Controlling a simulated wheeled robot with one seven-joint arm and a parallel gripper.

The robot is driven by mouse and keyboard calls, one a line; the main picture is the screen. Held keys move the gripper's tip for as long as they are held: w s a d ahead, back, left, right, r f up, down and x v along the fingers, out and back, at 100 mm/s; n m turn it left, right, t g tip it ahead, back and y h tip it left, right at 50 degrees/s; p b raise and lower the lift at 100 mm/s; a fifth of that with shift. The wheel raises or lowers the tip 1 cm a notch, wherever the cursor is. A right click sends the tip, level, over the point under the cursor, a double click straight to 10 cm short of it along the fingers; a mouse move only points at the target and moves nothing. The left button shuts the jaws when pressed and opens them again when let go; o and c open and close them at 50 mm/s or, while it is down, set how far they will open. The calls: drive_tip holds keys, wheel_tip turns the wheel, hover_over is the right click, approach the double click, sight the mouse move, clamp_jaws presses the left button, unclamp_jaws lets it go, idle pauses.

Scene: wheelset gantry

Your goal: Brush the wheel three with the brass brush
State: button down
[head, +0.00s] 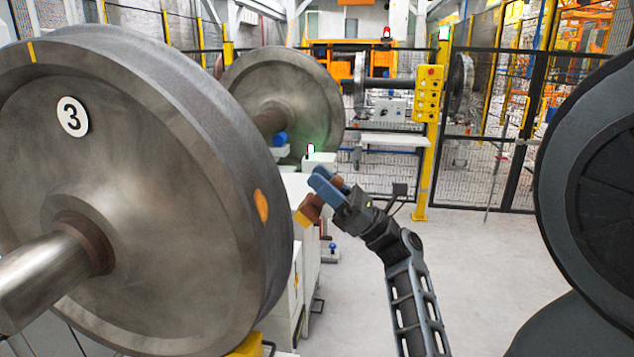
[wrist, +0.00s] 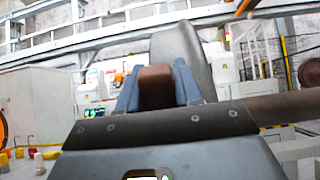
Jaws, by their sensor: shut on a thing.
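Wheel three (head: 150,190) is a large grey steel wheel at the left of the head view, with a round "3" label on its face and an axle stub. An orange-brown patch (head: 261,206) shows on its rim tread. My gripper (head: 326,186) has blue fingers and is just right of the rim, apart from it in the picture. It is shut on the brush, whose brown block (head: 310,207) shows below the fingers with a yellowish end toward the wheel. In the wrist view the brown block (wrist: 155,86) sits between the blue fingers. The bristles are hard to make out.
A second wheel (head: 285,95) on an axle stands behind. A yellow post with a control box (head: 429,92) and a black mesh fence stand at the back. White machine housings (head: 297,260) are below the wheel. Grey floor (head: 470,270) to the right is clear.

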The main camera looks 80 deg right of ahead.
sight(307, 197)
drive_tip(key=shift+w+a+f+b, duration=0.1)
drive_tip(key=shift+w+f+b, duration=0.2)
drive_tip(key=shift+w, duration=0.6)
drive_tip(key=shift+w+a+f+b, duration=0.1)
drive_tip(key=shift+w+f+b, duration=0.2)
drive_tip(key=shift+w, duration=0.65)
drive_tip(key=shift+w+f+b, duration=0.2)
drive_tip(key=shift+w+b, duration=0.2)
drive_tip(key=shift+w, duration=0.5)
drive_tip(key=shift+w+f, duration=0.15)
drive_tip(key=shift+w, duration=0.4)
drive_tip(key=shift+w+r+p, duration=1.05)
drive_tip(key=shift+r+p, duration=1.15)
drive_tip(key=shift+r, duration=1.6)
wheel_tip(307, 197, down, 8)
drive_tip(key=s+b, duration=0.1)
drive_tip(key=b, duration=0.4)
drive_tip(key=shift+s+a+r, duration=0.15)
drive_tip(key=shift+s+a, duration=0.05)
drive_tip(key=shift+s, duration=0.1)
drive_tip(key=shift+r, duration=0.15)
